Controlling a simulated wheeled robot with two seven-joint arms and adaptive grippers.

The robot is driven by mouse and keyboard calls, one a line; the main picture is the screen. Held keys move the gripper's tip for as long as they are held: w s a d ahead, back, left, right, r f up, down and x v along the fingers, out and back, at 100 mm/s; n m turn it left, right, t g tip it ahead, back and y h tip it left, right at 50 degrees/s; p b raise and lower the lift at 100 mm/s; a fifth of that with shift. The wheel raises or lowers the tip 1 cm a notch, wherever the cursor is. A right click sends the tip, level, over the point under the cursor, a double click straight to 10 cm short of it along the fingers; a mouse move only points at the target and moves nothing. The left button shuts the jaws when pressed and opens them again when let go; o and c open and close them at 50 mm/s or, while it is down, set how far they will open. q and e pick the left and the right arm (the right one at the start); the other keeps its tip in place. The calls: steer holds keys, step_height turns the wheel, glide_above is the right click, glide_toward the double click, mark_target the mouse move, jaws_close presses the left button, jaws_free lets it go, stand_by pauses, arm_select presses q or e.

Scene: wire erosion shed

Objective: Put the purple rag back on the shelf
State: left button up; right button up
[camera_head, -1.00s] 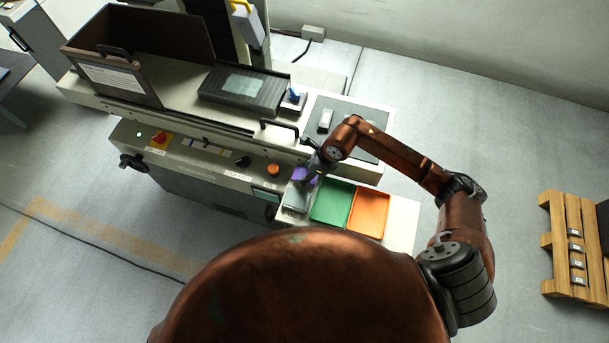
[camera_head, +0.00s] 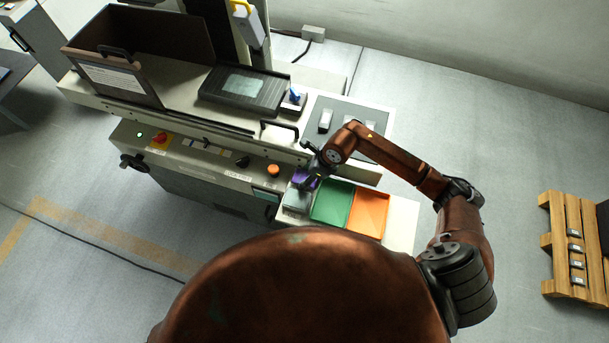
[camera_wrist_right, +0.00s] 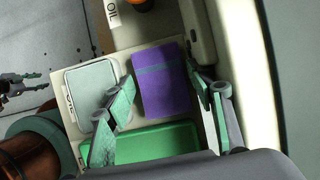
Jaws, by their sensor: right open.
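The purple rag (camera_wrist_right: 164,84) lies flat on the light shelf beside the machine in the right wrist view, with a faint teal stripe across it. In the head view the purple rag (camera_head: 304,179) shows only in part, behind my right gripper (camera_head: 314,183). In the right wrist view my right gripper (camera_wrist_right: 166,94) is open, with its fingers apart on either side of the rag in the picture. I cannot tell whether the fingers touch it. The shelf (camera_head: 402,222) also holds trays.
A green tray (camera_head: 332,204) and an orange tray (camera_head: 369,213) sit right of the rag. A grey-lidded box (camera_wrist_right: 92,88) lies beside the rag. The machine front has an orange knob (camera_head: 273,170). A wooden pallet (camera_head: 573,245) stands at the far right.

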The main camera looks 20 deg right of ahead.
steer(key=v, duration=1.1)
steer(key=shift+r, duration=0.3)
steer(key=shift+s, duration=0.15)
stand_by(0.7)
